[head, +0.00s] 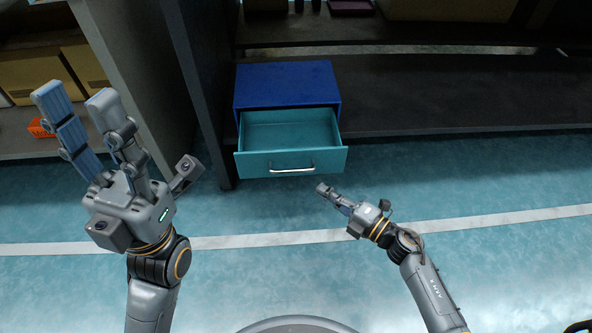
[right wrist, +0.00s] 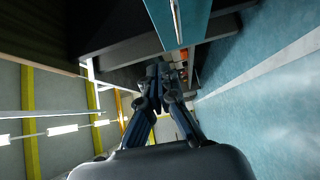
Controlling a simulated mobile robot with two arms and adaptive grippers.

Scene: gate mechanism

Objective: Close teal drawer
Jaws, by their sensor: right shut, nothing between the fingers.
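The teal drawer (head: 291,158) is pulled out of a blue cabinet (head: 287,84) and stands open and empty, with a silver bar handle (head: 292,169) on its front. My right gripper (head: 323,188) is shut and empty, a little below and right of the drawer front, apart from it as far as I can see. In the right wrist view my right gripper's fingers (right wrist: 158,72) meet, and part of the teal drawer (right wrist: 185,15) shows at the top. My left gripper (head: 75,98) is raised at the left with its fingers spread, empty, away from the drawer.
The blue cabinet sits on a dark low shelf (head: 430,100), with a dark upright post (head: 207,100) to its left. An orange item (head: 40,128) lies on the left shelf. The teal floor (head: 500,250) with a pale stripe is clear in front of the drawer.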

